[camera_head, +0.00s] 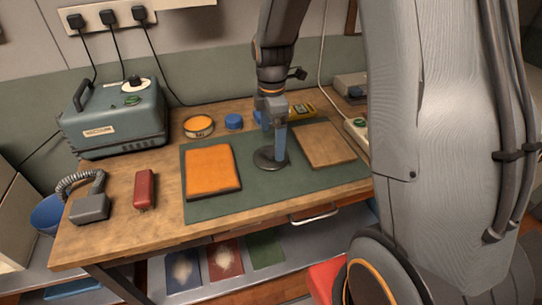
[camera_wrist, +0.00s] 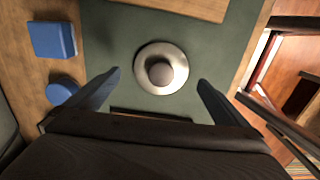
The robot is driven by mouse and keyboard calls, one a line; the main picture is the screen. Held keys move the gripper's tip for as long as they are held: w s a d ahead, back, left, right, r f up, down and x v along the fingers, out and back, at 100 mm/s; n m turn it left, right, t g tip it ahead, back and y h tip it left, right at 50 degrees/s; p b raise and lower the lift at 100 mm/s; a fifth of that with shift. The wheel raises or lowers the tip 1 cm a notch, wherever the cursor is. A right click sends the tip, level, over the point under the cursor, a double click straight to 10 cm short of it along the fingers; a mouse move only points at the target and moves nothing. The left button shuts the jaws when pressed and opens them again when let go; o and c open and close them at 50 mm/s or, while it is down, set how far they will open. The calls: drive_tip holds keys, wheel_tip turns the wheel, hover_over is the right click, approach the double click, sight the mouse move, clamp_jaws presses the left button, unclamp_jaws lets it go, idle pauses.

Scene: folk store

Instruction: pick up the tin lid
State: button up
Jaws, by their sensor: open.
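The tin lid (camera_head: 266,160) is a round metal disc with a knob in its middle, lying on the green mat (camera_head: 215,209). In the head view it looks dark and is partly hidden by a finger. In the wrist view the lid (camera_wrist: 146,56) looks pale and shiny, with its round knob facing the camera. My gripper (camera_head: 273,144) points down over the lid, open and empty. In the wrist view its fingers (camera_wrist: 160,79) stand apart to the left and right of the lid, with gaps on both sides. I cannot tell the exact height above it.
An orange pad (camera_head: 210,170) lies left of the lid and a brown board (camera_head: 322,145) lies right. A grey machine (camera_head: 115,120) and a red block (camera_head: 145,190) are further left.

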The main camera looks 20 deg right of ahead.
sight(271, 150)
drive_tip(key=shift+s+a+f+p, duration=0.15)
drive_tip(key=shift+f+p, duration=0.55)
drive_tip(key=shift+f, duration=1.9)
drive_tip(key=c, duration=0.9)
